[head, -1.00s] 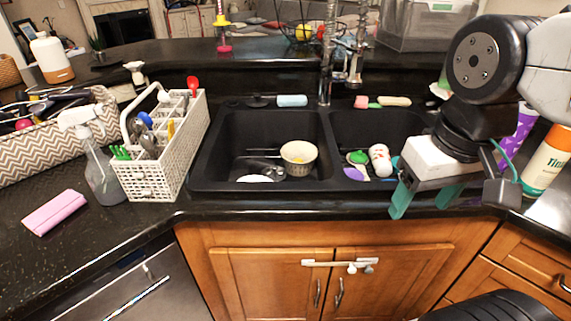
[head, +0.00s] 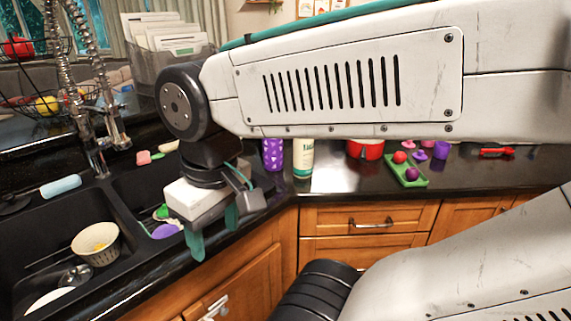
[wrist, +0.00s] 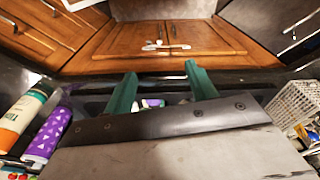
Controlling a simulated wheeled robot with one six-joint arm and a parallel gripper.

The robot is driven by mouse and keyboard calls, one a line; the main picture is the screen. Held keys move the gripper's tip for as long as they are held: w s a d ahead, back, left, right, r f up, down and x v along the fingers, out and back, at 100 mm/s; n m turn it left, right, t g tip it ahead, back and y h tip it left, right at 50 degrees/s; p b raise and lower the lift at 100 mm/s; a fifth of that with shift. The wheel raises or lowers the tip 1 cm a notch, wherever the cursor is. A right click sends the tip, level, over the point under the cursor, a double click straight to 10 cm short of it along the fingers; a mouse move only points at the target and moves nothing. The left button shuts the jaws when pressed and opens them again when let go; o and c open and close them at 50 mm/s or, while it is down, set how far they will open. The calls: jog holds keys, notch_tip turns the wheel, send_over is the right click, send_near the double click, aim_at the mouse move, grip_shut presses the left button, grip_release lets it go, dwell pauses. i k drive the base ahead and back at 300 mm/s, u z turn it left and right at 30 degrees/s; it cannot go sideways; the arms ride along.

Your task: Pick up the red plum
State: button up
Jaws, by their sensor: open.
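A small red round fruit (head: 400,157), which looks like the red plum, sits in a green tray (head: 418,183) on the right counter in the head view. A dark purple round fruit (head: 412,174) lies in front of it in the same tray. My gripper (head: 213,234) is open and empty, with teal fingers pointing down over the sink's front edge, well left of the tray. Its fingers also show in the wrist view (wrist: 160,70), with cabinet doors beyond them. The fruit does not show in the wrist view.
A purple patterned bottle (head: 272,154) and a white bottle (head: 303,157) stand between my gripper and the tray. The sink holds a bowl (head: 95,243). Some bare counter lies left of the tray.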

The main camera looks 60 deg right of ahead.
aim_at(399, 158)
jog(key=z, duration=2.3)
jog(key=k, duration=0.5)
jog(key=z, duration=0.95)
jog(key=i, duration=1.2)
jog(key=u, duration=0.3)
